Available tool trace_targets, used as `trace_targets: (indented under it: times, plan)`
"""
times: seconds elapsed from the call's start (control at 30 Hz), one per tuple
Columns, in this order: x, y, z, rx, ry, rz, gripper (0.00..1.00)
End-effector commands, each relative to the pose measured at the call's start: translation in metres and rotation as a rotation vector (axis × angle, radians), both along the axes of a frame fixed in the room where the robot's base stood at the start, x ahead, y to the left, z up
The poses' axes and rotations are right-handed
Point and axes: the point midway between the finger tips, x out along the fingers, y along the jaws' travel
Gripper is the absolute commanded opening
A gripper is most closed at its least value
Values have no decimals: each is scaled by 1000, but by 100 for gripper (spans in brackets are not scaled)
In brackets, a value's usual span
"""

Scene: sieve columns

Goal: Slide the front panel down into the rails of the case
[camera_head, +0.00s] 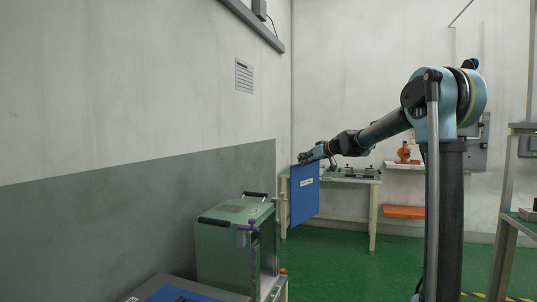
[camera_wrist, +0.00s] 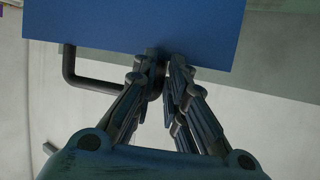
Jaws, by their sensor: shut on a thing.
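The front panel (camera_head: 304,194) is a blue plate with a small white label, hanging upright in the air to the right of the case in the head view. The case (camera_head: 222,250) is a green box with a black handle on top, at the lower left; its right side shows an upright frame. My gripper (camera_head: 304,160) is at the panel's top edge. The panel is apart from the case. The rails cannot be made out clearly.
A bench (camera_head: 348,181) with fixtures stands against the back wall. An orange shelf (camera_head: 404,212) is right of it. A dark box with a blue top (camera_head: 172,292) lies in front of the case. A shelf frame (camera_head: 507,215) stands at the right. The green floor is clear in the middle.

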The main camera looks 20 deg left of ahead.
Motion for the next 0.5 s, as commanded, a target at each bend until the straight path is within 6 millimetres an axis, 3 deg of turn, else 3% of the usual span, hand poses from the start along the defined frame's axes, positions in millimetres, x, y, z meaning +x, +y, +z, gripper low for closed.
trace_targets:
  times: [0.2, 0.5]
  plan:
    - [-38, 49, 58, 4, -1, 100, 0]
    - [-89, 93, 122, 10, -5, 210, 0]
